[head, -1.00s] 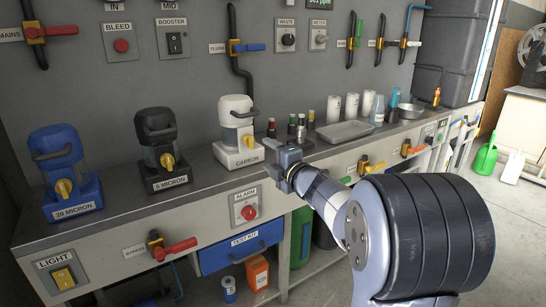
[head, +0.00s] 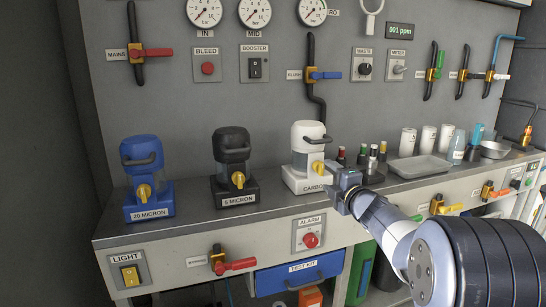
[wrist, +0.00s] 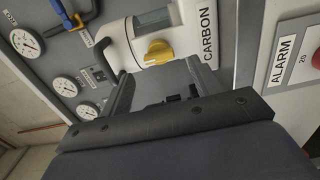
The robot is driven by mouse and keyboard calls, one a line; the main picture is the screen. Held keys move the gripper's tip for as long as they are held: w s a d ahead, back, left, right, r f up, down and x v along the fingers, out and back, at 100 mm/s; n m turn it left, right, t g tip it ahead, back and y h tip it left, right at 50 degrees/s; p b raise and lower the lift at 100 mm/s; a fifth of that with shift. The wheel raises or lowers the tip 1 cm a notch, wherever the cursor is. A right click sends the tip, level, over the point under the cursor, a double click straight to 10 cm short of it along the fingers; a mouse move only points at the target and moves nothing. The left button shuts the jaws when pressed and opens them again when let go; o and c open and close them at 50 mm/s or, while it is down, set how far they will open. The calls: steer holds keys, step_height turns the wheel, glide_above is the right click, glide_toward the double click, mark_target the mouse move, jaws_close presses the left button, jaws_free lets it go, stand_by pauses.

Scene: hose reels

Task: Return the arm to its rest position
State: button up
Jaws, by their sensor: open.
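My gripper (wrist: 155,85) shows in the wrist view with its two fingers apart and nothing between them. Beyond the fingers is the white carbon filter housing (wrist: 170,25) with a yellow knob. In the head view my gripper (head: 341,187) is at the bench's front edge, just right of and in front of the carbon filter (head: 307,150), overlapping its label. I cannot tell from the head view whether they touch. My arm (head: 385,220) reaches in from the lower right.
A blue filter (head: 147,170) and a black filter (head: 233,160) stand on the bench (head: 205,205) to the left. Bottles, white cups and a tray (head: 420,167) stand to the right. An alarm button (head: 310,240) and a test kit drawer (head: 300,274) are below.

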mark_target(321, 170)
steer(key=x, duration=0.4)
steer(key=shift+w+a, duration=0.15)
steer(key=shift+w, duration=0.25)
steer(key=shift+s, duration=0.15)
